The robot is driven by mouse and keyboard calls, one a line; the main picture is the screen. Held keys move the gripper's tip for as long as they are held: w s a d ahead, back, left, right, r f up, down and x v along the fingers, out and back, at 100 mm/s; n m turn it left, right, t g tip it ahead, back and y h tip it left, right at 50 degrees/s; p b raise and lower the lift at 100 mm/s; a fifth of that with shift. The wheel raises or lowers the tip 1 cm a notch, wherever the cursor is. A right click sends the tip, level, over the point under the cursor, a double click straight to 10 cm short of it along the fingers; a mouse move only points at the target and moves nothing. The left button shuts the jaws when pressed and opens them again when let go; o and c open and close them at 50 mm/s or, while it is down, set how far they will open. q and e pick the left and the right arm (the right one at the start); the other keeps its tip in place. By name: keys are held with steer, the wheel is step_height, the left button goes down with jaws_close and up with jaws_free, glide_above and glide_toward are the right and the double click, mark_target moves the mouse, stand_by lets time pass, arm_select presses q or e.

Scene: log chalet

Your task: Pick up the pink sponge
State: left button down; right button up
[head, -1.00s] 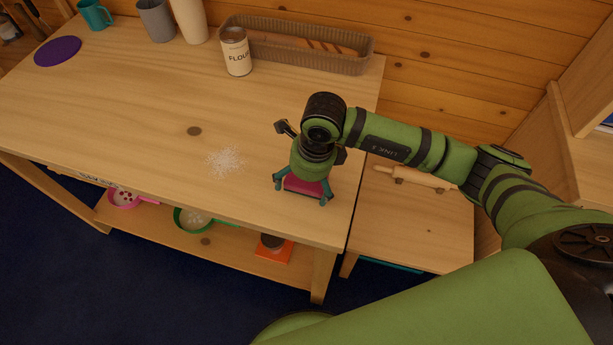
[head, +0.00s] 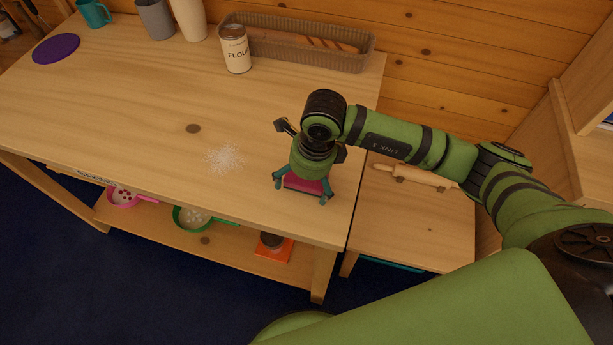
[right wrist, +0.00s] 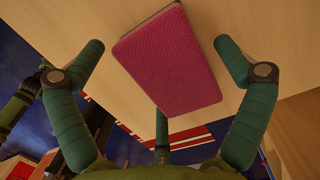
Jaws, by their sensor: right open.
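The pink sponge (head: 304,186) lies on the wooden table near its front right corner, partly hidden under my right gripper in the head view. My right gripper (head: 301,197) points down over it, open, with fingers on either side. In the right wrist view the sponge (right wrist: 168,60) lies tilted between the spread fingers of the gripper (right wrist: 160,60), with a gap on both sides. I cannot tell how high the fingertips are above the table. My left gripper is not in view.
White powder (head: 223,158) lies left of the gripper. A flour can (head: 235,50), a basket (head: 300,45) and cups stand at the back. A rolling pin (head: 412,177) lies on the lower side table to the right.

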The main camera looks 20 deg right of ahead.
steer(key=c, duration=0.7)
steer(key=shift+c, duration=0.5)
